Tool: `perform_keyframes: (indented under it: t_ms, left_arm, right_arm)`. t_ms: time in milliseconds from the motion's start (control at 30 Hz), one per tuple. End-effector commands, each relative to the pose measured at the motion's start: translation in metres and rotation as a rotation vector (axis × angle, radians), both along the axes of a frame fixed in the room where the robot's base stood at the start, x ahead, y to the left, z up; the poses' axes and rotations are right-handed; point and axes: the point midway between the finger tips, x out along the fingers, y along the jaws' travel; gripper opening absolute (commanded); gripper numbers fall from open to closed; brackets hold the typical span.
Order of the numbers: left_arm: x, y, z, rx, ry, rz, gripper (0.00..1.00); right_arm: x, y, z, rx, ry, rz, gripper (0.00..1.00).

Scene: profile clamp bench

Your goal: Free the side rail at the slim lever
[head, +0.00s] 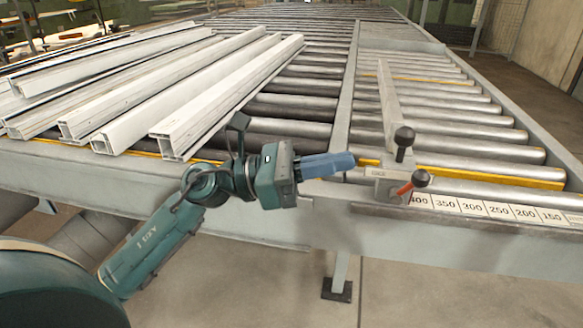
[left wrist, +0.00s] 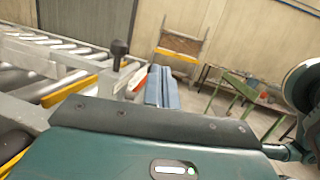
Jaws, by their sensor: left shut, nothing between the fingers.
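The side rail (head: 388,100) is a pale narrow bar that runs back across the rollers on the right of the head view. At its near end, a clamp block (head: 385,180) sits on the front beam. An upright handle with a black knob (head: 404,138) stands at the rail's near end; it also shows in the left wrist view (left wrist: 120,48). A slim red lever (head: 407,186) with a black ball end sticks out to the right of the block. My left gripper (head: 352,161), with blue fingers, is shut and empty, left of the clamp and apart from the levers. My right gripper is out of view.
Several white profiles (head: 225,90) lie across the rollers on the left. A numbered scale (head: 500,209) runs along the front beam, right of the clamp. A green bench (left wrist: 250,92) stands farther off in the left wrist view. Floor is clear before the beam.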

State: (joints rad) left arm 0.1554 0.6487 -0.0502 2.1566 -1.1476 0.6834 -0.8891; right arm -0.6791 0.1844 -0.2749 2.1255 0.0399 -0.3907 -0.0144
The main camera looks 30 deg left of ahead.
Motion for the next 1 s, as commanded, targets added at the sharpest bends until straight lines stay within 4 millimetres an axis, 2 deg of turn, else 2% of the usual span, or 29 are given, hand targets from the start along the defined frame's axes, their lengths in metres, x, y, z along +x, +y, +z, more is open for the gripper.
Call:
perform_keyframes:
  t_ms: [100,300,900,1000]
  left_arm:
    - [-0.011,0.021,0.000,0.003,0.001,0.001,0.00]
    - [-0.021,0.040,0.007,0.001,0.000,0.000,0.00]
    - [-0.023,0.044,0.010,-0.002,0.001,-0.001,0.00]
    - [-0.021,0.044,0.007,-0.069,0.060,-0.006,0.00]
  right_arm:
    - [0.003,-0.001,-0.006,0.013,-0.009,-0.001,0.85]
    - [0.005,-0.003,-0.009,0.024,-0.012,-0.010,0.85]
    - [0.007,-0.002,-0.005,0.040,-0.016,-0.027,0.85]
    - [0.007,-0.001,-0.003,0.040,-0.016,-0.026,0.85]
